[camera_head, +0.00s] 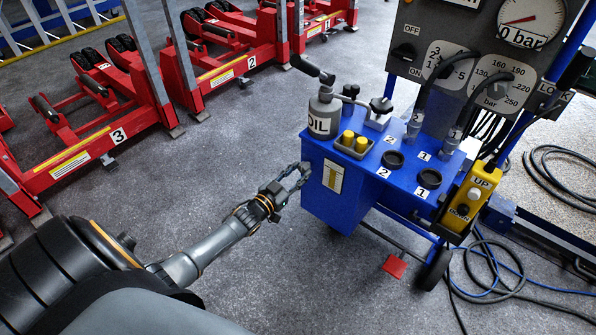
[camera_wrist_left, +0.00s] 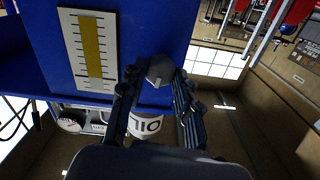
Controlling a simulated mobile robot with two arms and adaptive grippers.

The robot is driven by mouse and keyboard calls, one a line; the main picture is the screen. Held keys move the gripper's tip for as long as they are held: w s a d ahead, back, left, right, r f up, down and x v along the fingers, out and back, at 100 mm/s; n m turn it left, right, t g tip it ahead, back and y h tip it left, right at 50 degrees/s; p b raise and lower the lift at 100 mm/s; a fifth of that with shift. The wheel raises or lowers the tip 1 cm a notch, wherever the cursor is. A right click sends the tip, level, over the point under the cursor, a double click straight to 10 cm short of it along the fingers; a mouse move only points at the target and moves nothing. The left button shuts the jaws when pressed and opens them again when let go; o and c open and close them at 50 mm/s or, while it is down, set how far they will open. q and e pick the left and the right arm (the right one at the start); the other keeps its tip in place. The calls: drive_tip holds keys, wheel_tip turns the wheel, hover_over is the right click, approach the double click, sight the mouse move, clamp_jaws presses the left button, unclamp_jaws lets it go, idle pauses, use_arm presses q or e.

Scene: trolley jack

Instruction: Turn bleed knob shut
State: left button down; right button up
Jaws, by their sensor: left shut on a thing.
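The bleed knob (camera_wrist_left: 160,70) is a small grey faceted knob on the side of the blue pump cabinet (camera_wrist_left: 215,15). My left gripper (camera_wrist_left: 156,80) is shut on it, with one dark finger on either side. In the head view my left gripper (camera_head: 299,173) reaches from the left to the cabinet's side (camera_head: 345,210), beside the level gauge (camera_head: 333,176). The fingers mostly hide the knob there. The yellow-striped gauge also shows in the left wrist view (camera_wrist_left: 88,50). My right gripper is in neither view.
A yellow up/down control box (camera_head: 468,205) hangs at the right. Red jacks (camera_head: 80,150) stand behind at the left. Cables (camera_head: 500,270) lie on the floor right.

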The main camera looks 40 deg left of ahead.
use_arm(q)
drive_tip(key=shift+n, duration=0.8)
drive_tip(key=c, duration=1)
unclamp_jaws()
drive_tip(key=shift+o, duration=0.2)
drive_tip(key=shift+s, duration=0.1)
drive_tip(key=s+a, duration=0.1)
drive_tip(key=s, duration=1)
drive_tip(key=shift+s, duration=0.4)
